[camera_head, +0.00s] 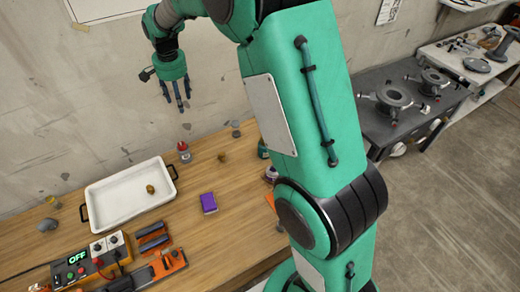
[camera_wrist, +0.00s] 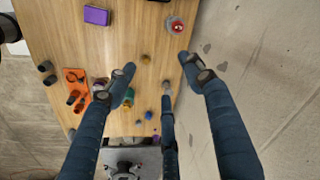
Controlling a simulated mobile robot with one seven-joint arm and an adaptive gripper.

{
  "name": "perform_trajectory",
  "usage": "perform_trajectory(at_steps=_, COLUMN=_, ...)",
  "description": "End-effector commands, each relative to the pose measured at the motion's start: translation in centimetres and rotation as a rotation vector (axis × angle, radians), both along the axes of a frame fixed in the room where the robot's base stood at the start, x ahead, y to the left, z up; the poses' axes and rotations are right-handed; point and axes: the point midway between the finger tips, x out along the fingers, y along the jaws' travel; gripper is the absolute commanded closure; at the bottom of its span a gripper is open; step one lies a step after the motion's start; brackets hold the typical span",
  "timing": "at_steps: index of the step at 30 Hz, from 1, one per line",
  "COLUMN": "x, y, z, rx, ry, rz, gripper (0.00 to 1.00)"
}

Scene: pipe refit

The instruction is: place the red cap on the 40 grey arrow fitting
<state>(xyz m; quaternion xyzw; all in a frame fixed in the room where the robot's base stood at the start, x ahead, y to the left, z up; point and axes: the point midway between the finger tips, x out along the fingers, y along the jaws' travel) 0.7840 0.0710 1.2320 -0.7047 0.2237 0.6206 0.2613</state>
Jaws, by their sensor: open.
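A small red-topped item (camera_head: 183,147) stands on the wooden table near the wall. In the wrist view its red top (camera_wrist: 177,26) sits within a pale round body; whether the red part is a separate cap is unclear. A grey fitting (camera_head: 236,129) stands near the wall to its right. Another grey fitting (camera_head: 47,225) lies at the table's far left. No 40 or arrow mark is readable on either. My gripper (camera_head: 176,103) is open and empty, above the table near the wall. Its spread fingers (camera_wrist: 157,70) also show in the wrist view, apart from the red item.
A white tray (camera_head: 103,190) holds a small brass piece (camera_head: 150,189). A purple box (camera_head: 208,203) and another brass piece (camera_head: 222,157) lie on the table (camera_head: 188,220). A control box (camera_head: 84,263) and orange tool holder (camera_head: 160,265) sit in front. My arm hides the table's right part.

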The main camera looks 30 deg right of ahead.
Motion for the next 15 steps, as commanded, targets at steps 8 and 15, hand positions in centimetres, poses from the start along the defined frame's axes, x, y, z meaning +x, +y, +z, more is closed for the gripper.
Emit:
perform_trajectory(at_steps=8, x=-6.3, y=-1.6, z=6.5, rx=-0.013, ry=-0.058, rz=0.102, gripper=0.48)
perform_trajectory(at_steps=15, x=-12.2, y=-2.8, z=10.7, rx=-0.030, ry=-0.106, rz=0.190, gripper=0.48)
